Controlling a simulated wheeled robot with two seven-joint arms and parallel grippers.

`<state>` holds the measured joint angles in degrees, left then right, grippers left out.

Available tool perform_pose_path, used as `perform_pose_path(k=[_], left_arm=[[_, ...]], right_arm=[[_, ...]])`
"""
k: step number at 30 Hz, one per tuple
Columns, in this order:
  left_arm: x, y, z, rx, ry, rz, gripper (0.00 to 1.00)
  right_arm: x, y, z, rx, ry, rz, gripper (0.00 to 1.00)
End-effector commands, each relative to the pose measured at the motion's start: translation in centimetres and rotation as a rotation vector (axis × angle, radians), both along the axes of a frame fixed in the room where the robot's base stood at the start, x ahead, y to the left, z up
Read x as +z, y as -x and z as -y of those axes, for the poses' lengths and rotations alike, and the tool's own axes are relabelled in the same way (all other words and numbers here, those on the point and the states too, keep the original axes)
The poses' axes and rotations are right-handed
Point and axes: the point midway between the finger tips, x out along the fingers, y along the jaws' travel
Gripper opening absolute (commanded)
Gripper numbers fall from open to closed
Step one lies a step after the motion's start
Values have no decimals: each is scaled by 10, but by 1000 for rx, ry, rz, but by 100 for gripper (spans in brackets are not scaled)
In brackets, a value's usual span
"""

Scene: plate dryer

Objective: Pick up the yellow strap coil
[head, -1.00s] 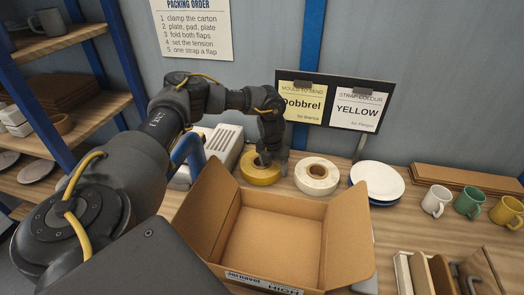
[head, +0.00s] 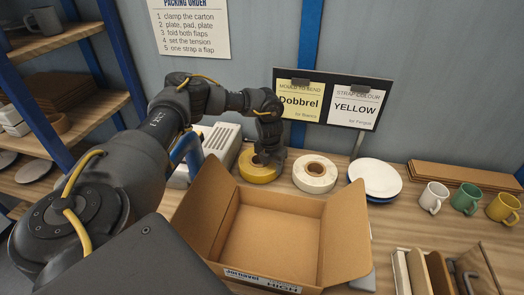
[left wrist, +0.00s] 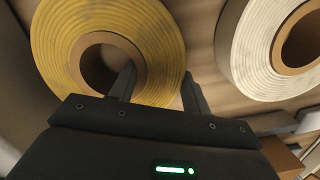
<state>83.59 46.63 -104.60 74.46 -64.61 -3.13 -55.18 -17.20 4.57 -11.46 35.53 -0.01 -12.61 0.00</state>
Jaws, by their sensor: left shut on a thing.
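The yellow strap coil (head: 259,178) lies flat on the table behind the open carton (head: 272,232). My left gripper (head: 267,163) reaches down onto the coil's right side. In the left wrist view, one finger of the gripper (left wrist: 157,84) is at the coil's central hole and the other is outside its rim. The coil's band of yellow strap (left wrist: 160,38) sits between them, so the gripper is shut on it. I cannot see clear space under the coil. My right gripper is not in view.
A white strap coil (head: 302,182) lies just right of the yellow one. A grey vented box (head: 222,143) stands close on the left. White plates (head: 376,178) and several mugs (head: 434,198) are farther right. The "YELLOW" sign (head: 354,107) hangs behind.

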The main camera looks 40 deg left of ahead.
Motion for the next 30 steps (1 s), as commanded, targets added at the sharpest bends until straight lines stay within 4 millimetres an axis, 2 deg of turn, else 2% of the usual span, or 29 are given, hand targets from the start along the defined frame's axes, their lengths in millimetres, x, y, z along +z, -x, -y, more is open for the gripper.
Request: perform_pose_path(k=[8,13,23,25,30], left_arm=[[7,-1,0,0,2,3,6],[26,-2,0,-2,1,5,6],[99,-2,1,-1,1,8,6],[119,-2,0,-3,-1,8,6],[150,-2,0,-1,-2,6,6]], right_arm=[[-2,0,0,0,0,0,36],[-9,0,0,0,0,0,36],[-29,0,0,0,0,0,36],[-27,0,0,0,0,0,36],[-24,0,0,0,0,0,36]])
